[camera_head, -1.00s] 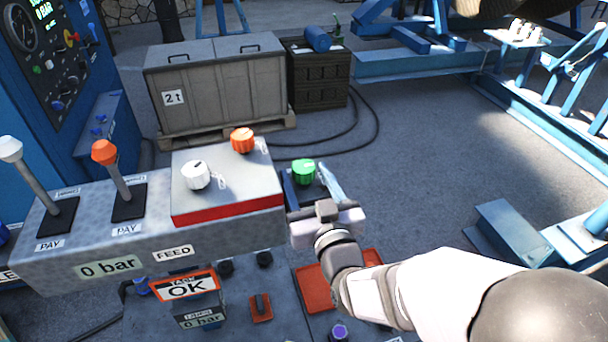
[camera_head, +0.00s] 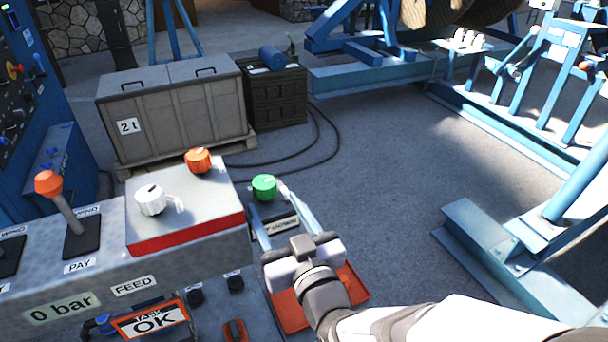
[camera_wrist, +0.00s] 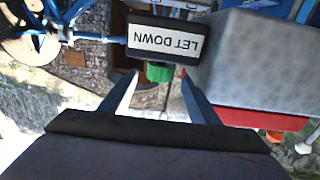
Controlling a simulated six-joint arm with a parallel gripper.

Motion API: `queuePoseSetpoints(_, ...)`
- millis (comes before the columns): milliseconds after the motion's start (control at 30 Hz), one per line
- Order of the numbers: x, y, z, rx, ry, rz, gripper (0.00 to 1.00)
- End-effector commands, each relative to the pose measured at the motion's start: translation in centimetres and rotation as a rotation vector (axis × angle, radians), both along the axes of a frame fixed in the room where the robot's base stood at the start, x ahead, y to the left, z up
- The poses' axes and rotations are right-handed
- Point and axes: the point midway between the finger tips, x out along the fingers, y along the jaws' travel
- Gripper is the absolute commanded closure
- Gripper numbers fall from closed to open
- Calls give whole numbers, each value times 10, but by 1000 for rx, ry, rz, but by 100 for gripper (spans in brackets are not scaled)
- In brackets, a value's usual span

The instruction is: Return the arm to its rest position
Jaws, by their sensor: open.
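My gripper (camera_head: 268,208) is open, with its two fingers apart and nothing visible between them. The green knob sits on a dark box with a "LET DOWN" label (camera_head: 281,224). In the wrist view my gripper's fingers (camera_wrist: 158,84) point toward that label (camera_wrist: 166,44) and the green knob (camera_wrist: 158,72), which appear upside down. I cannot tell the exact gap, but no contact shows. My arm reaches in from the lower right.
The grey box with the white knob (camera_head: 150,200) and orange knob (camera_head: 198,160) stands left of my gripper. An orange-topped lever (camera_head: 62,200) stands farther left. A red plate (camera_head: 345,285) lies below my gripper. A blue steel frame (camera_head: 490,245) stands right; open floor lies between.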

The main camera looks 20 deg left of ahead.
Motion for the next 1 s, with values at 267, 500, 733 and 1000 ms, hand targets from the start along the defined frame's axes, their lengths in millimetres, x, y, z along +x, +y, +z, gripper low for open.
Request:
queuePoseSetpoints(267, 22, -19, 10, -10, 12, -67, 44)
queuePoseSetpoints(500, 88, -108, -7, -107, 173, -295, 44)
queuePoseSetpoints(733, 81, -193, -104, -306, 545, -402, 44)
queuePoseSetpoints(1000, 9, -292, -184, -487, 1013, -515, 44)
